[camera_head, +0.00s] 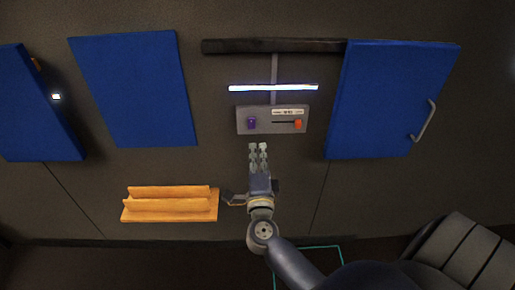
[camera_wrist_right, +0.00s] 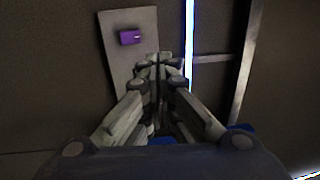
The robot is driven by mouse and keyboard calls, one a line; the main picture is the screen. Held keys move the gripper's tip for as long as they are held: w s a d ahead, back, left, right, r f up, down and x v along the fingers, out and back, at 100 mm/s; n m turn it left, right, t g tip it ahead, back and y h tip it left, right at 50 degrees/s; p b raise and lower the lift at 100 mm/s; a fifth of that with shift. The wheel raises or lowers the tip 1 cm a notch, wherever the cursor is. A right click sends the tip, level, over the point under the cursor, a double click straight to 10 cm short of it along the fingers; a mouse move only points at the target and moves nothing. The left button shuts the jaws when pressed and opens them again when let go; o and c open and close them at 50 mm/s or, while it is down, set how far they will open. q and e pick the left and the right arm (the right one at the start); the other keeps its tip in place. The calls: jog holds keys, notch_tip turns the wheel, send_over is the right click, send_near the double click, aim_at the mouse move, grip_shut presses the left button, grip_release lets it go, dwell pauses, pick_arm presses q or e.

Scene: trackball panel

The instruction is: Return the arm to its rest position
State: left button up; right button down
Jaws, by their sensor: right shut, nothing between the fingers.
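My right gripper (camera_head: 259,150) is in the middle of the head view, just below a grey control panel (camera_head: 243,113) on the wall. Its fingers are together with nothing between them. The orange knob does not show there. My left gripper is not in view.
A lit white bar (camera_head: 273,87) and a dark beam (camera_head: 270,46) are above the panel. A blue door (camera_head: 390,100) with a handle is at right; blue panels (camera_head: 135,90) are at left. An orange rack (camera_head: 170,204) stands close left of my right arm. A ribbed grey object (camera_head: 465,250) is bottom right.

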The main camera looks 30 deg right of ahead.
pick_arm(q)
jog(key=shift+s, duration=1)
